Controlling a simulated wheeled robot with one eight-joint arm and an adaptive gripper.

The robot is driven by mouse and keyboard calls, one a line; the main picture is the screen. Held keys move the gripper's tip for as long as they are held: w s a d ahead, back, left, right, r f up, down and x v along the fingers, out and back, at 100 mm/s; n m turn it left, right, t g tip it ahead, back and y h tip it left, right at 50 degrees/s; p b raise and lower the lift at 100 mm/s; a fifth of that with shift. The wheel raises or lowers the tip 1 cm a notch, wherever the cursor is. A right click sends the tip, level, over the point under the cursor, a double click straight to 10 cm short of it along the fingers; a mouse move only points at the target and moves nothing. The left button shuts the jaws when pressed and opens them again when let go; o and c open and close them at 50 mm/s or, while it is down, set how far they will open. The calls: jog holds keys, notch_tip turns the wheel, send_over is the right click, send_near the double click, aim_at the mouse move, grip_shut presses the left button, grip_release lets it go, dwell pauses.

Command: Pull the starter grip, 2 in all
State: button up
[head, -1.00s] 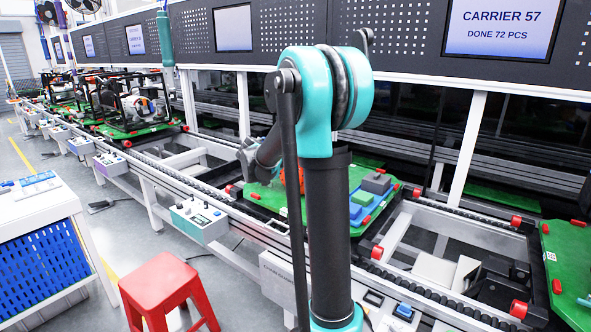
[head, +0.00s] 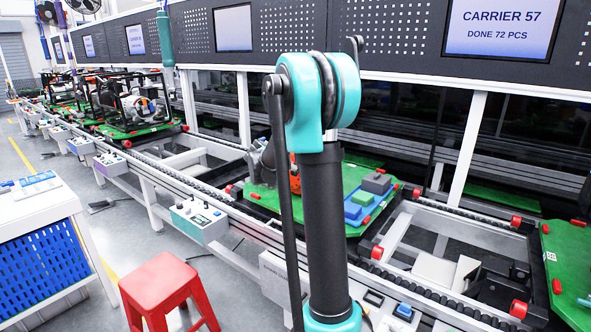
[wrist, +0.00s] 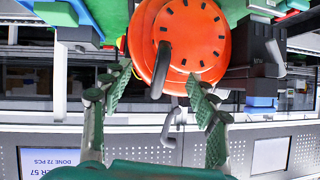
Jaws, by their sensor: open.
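In the wrist view, a round orange-red starter cover (wrist: 205,40) with dark slots fills the upper middle. A dark grey elongated piece, which looks like the starter grip (wrist: 160,68), stands out against the cover. My gripper (wrist: 160,95) is open, with one green ribbed finger on each side of the grip and nothing held. I cannot tell how far the fingertips are from the grip. In the head view, a sliver of the orange cover (head: 295,182) shows on the green pallet (head: 262,196). My arm hides my gripper and the grip there.
A red stool (head: 165,286) stands on the floor in front. Dark panels with screens (head: 500,30) line the back.

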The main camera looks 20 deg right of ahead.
jog(key=o, duration=0.3)
jog(key=v, duration=0.9)
dwell(0.5)
dwell(0.7)
jog(key=s+a+f+n+g+y, duration=0.1)
jog(key=s+a+f+n+y, duration=0.2)
jog(key=s+f, duration=0.4)
jog(key=s+a+f+n+g+y, duration=0.1)
jog(key=s+a+f+n+y, duration=0.2)
jog(key=s+f, duration=0.4)
jog(key=s+a+f+n+g+y, duration=0.1)
jog(key=s+a+f+n+y, duration=0.2)
jog(key=s, duration=1.7)
notch_tip(320, 180, down, 5)
jog(key=n, duration=0.2)
jog(key=shift+a+r+n+g, duration=0.15)
jog(key=shift+a+n+g, duration=0.15)
jog(key=shift+a+g, duration=0.1)
